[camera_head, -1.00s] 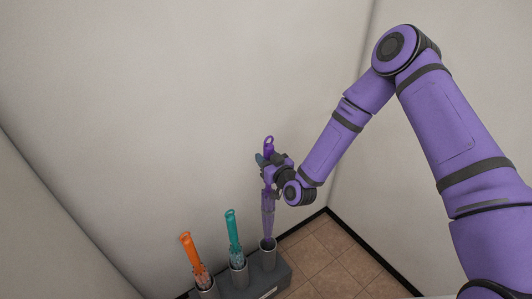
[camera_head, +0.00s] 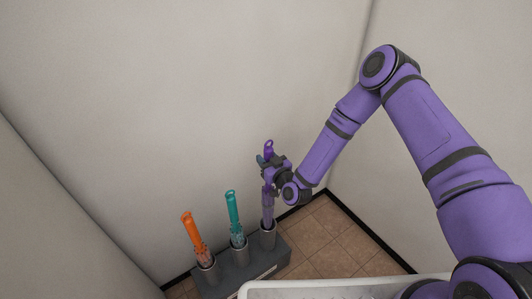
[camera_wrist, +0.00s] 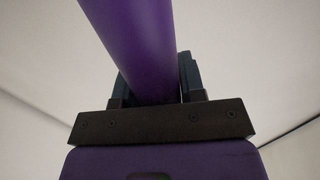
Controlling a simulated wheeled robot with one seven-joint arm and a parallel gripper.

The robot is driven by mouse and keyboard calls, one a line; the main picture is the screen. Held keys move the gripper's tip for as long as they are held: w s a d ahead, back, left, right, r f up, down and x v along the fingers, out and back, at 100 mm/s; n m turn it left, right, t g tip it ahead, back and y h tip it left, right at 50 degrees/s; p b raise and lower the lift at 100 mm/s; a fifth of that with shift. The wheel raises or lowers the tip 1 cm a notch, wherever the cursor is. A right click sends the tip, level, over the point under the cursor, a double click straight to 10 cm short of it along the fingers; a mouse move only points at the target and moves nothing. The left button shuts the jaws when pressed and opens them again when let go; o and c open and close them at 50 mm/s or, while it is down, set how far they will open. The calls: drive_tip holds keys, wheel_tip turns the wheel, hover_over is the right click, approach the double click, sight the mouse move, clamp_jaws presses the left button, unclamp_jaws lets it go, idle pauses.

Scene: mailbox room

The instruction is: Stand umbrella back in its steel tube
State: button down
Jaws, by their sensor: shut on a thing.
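A purple umbrella (camera_head: 268,206) stands upright with its lower end inside the right-hand steel tube (camera_head: 268,239) of a dark grey stand. Its looped handle is at the top. My gripper (camera_head: 266,160) is shut on the umbrella just below the handle. In the wrist view the purple shaft (camera_wrist: 135,45) runs up between the fingers of my gripper (camera_wrist: 150,88). The umbrella's tip is hidden inside the tube, so how deep it sits cannot be told.
A teal umbrella (camera_head: 233,217) stands in the middle tube and an orange umbrella (camera_head: 192,232) in the left tube of the stand (camera_head: 242,276). Walls rise close behind. Tiled floor (camera_head: 325,238) is open to the right. A white rim (camera_head: 340,283) crosses the bottom.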

drive_tip(key=shift+f, duration=5.6)
drive_tip(key=c, duration=0.6)
unclamp_jaws()
drive_tip(key=v, duration=1)
drive_tip(key=shift+s+d, duration=0.2)
drive_tip(key=shift+s, duration=0.1)
drive_tip(key=shift+w, duration=0.1)
